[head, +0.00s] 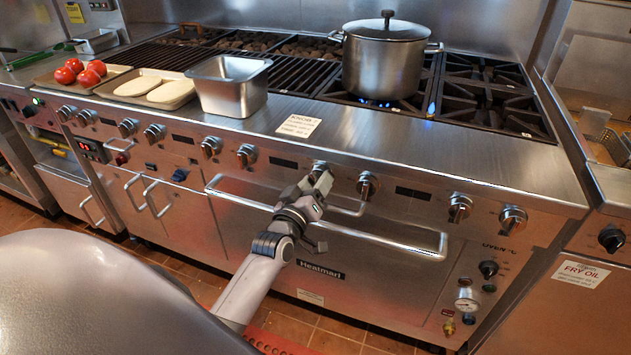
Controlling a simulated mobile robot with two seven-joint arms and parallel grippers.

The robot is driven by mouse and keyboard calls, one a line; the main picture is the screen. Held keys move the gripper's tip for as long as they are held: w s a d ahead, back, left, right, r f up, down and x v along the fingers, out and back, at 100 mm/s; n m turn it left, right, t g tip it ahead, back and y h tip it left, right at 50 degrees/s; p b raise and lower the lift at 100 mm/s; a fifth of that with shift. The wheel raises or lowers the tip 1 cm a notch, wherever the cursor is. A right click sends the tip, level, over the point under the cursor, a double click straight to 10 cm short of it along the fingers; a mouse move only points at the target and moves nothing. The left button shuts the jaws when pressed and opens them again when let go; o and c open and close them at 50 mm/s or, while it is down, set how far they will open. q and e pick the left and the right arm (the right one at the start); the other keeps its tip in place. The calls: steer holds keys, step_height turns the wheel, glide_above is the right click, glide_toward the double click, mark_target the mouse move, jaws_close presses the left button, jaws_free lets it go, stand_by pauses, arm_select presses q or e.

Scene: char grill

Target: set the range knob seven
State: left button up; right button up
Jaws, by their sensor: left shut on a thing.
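The range's front panel (285,143) carries a row of silver knobs above the oven handle. My left gripper (318,180) reaches up from below and is shut on a knob just right of the panel's middle, which I take to be range knob seven (320,165). The fingers hide most of this knob, and its pointer angle cannot be read. The neighbouring knobs, one to the right (368,184) and one to the left (247,155), are free. My right gripper is not in view.
A lidded pot (384,62) stands over a lit blue flame (432,108). A steel pan (232,92) and trays with tomatoes (84,72) and pale flat pieces (171,92) stand to the left. The oven handle (400,238) juts out beside my left wrist.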

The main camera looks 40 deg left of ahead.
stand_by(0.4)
arm_select(q)
steer(key=o, duration=1)
steer(key=shift+o, duration=0.2)
steer(key=v, duration=0.7)
steer(key=s+d+f+m+g+h+p, duration=0.3)
steer(key=s+d+f+m+g, duration=0.1)
steer(key=s, duration=0.5)
steer(key=s+d+f+m+g+h+p, duration=0.2)
steer(key=s+d+f+m, duration=0.4)
steer(key=s+d, duration=0.3)
steer(key=shift+s+f+m+g+h+p, duration=0.4)
steer(key=shift+s+m+g+p, duration=0.15)
steer(key=shift+g, duration=0.35)
